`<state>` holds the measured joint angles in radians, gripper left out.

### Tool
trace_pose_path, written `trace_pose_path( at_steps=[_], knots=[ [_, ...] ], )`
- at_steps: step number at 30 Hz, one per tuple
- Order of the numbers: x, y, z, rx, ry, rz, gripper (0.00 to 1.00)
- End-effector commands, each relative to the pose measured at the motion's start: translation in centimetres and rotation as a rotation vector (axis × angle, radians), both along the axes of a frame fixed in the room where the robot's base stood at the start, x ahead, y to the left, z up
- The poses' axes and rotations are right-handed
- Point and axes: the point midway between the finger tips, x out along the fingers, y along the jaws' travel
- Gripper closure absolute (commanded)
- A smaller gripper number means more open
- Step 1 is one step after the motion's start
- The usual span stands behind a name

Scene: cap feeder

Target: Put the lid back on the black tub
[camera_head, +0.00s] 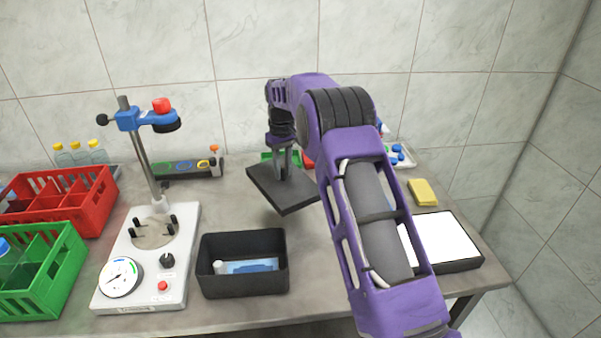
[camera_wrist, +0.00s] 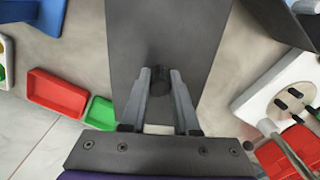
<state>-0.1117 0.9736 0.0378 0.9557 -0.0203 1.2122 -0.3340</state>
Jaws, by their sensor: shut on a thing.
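The black tub (camera_head: 243,289) stands open near the front of the table, with a light blue thing and a small white thing inside. The lid (camera_head: 264,187) is a flat dark rectangular plate behind the tub and to its right. My gripper (camera_head: 284,172) points down over the lid and is shut on its knob. In the wrist view the fingers (camera_wrist: 160,80) close on a round dark knob (camera_wrist: 160,88) in the middle of the lid (camera_wrist: 205,30). The lid looks a little tilted in the head view. I cannot tell whether it touches the table.
A white machine with a gauge (camera_head: 150,262) stands left of the tub. Green (camera_head: 45,270) and red (camera_head: 75,197) crates are at the far left. A dark rack with coloured rings (camera_head: 185,170) is behind. A yellow block (camera_head: 423,192) and a white-topped dark box (camera_head: 447,240) are at right.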

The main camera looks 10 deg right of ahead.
Motion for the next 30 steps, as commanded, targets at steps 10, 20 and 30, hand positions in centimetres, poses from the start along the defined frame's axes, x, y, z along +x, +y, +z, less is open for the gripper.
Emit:
trace_pose_path(
  at_steps=[10,20,30],
  knots=[
    [-7.5,6.6,3.3,0.004,-0.005,0.434,1.00],
    [-16.4,10.5,5.0,-0.002,-0.008,0.842,1.00],
    [-22.1,11.7,5.4,-0.010,-0.009,1.084,1.00]
  ],
)
